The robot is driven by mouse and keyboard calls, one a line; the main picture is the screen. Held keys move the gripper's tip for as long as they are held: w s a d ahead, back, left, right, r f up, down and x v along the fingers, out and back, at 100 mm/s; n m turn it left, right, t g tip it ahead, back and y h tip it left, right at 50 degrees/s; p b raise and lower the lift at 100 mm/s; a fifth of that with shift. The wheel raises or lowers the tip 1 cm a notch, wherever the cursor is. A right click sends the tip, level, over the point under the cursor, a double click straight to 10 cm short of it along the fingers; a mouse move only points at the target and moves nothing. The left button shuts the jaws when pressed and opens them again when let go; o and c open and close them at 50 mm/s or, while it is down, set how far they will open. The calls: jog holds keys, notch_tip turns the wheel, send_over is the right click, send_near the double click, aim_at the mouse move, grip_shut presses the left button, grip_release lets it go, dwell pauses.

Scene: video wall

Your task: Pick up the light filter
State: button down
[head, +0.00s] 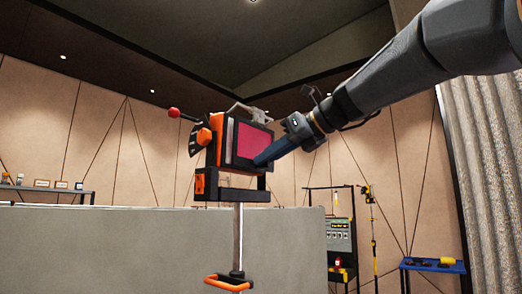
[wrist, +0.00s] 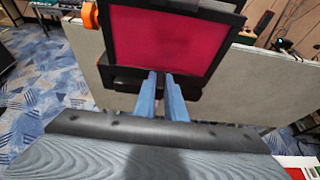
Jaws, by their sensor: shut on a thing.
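The light filter (head: 252,140) is a magenta-red panel in a black frame, on the front of a black and orange lamp-like device (head: 208,160). In the wrist view the light filter (wrist: 160,42) fills the top middle, seen from close up. My gripper (head: 263,158) reaches in from the right to the filter's lower edge. In the wrist view my gripper's blue fingers (wrist: 161,82) are close together at the bottom of the frame, shut on the filter. The exact contact is hard to see. The filter appears still at the device.
The device stands on a pole (head: 238,238) with an orange handle (head: 228,284). A grey partition (head: 110,245) stands behind and below it. A blue-topped table (head: 433,266) is at the far right, and a small shelf (head: 45,189) is at the left.

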jog(key=shift+r, duration=0.1)
jog(key=shift+r, duration=0.4)
jog(key=shift+d+r+b, duration=0.15)
jog(key=shift+r+b, duration=0.15)
jog(key=s+d+b, duration=0.4)
jog(key=s+d, duration=0.7)
jog(key=d, duration=0.3)
jog(key=shift+a, duration=0.1)
jog(key=shift+f, duration=0.1)
